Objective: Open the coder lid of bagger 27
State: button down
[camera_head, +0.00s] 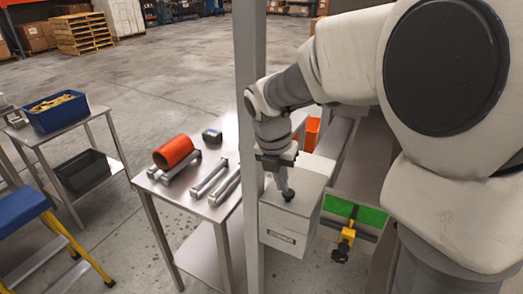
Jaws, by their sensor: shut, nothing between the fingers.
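A light grey box-shaped unit (290,237) with a small dark label on its front stands beside the grey upright post, right of the middle. It looks like the coder; the label is too small to read, so I cannot confirm bagger 27. Its flat top (310,190) looks closed, with no gap visible. My gripper (287,195) points down at this top, shut and empty. Its tips are at or just above the surface; I cannot tell whether they touch. Any hinge or handle of the lid is not clear from here.
The post (250,130) stands close left of my gripper. A steel table (190,206) holds an orange roll (173,152), metal bars and a small device. A yellow clamp-like part (345,241) and green panel (368,216) are right of the box. A blue-topped step stool (22,212) stands left.

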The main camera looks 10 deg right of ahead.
aim_at(287, 206)
jog(key=x, duration=0.7)
jog(key=shift+b, duration=0.3)
jog(key=shift+w+r, duration=0.1)
jog(key=shift+r, duration=0.05)
jog(key=shift+d+r+p, duration=0.1)
jog(key=shift+r+p, duration=0.2)
jog(key=shift+p, duration=0.35)
